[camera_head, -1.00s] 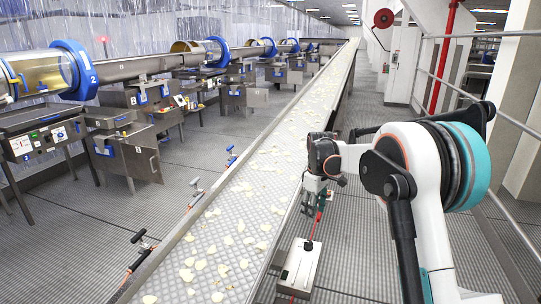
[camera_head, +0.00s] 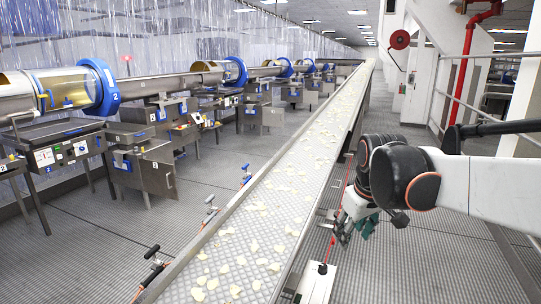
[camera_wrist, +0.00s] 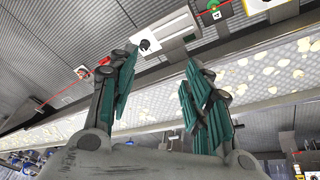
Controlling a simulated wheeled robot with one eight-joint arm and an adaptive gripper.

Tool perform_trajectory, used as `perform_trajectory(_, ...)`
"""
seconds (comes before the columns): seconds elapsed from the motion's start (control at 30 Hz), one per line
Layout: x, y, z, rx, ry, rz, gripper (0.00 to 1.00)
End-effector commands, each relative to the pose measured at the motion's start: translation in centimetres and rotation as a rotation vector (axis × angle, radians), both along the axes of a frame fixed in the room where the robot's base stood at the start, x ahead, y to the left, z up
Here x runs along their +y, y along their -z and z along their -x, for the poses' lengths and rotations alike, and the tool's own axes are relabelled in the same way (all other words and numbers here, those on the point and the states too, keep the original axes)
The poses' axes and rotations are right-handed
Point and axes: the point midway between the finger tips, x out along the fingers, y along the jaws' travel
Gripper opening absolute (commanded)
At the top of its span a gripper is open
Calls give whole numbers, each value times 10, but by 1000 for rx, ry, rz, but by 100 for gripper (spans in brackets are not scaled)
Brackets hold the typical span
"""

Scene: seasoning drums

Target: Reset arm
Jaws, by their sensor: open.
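My gripper (camera_head: 354,226) hangs pointing down on the right side of the long conveyor, over the floor grating, with my arm reaching in from the right edge. In the wrist view my gripper (camera_wrist: 158,88) shows two green-padded fingers spread wide apart with nothing between them. The conveyor (camera_head: 262,212) carries scattered pale chips and runs behind the fingers in the wrist view (camera_wrist: 265,75).
A white box (camera_head: 318,284) sits at the conveyor's near right side. A red post (camera_head: 466,75) and railings stand at right. Seasoning drums with blue rings (camera_head: 103,86) and steel machines line the left. Floor is open between machines and conveyor.

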Motion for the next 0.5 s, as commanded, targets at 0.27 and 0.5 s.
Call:
perform_trajectory(0.27,-1,-5,68,-82,105,-41,45)
perform_trajectory(0.5,-1,3,123,-151,194,-85,45)
